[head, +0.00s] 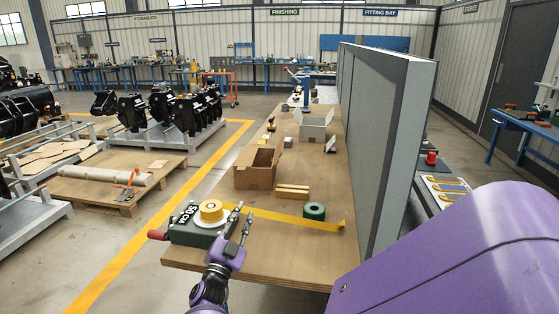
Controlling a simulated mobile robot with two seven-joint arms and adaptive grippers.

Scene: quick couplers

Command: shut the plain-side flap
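A brown cardboard box (255,169) stands on the wooden bench, its top open and a flap standing out at its right side. I cannot tell which flap is the plain-side one.
The green device (190,232) has a yellow roll and a red handle. A yellow strip (290,218) crosses the wooden bench (262,256) beside a green ring (314,211). Tan blocks (292,191) and a pale open box (315,125) lie beyond. A tall grey panel (372,140) borders the right.

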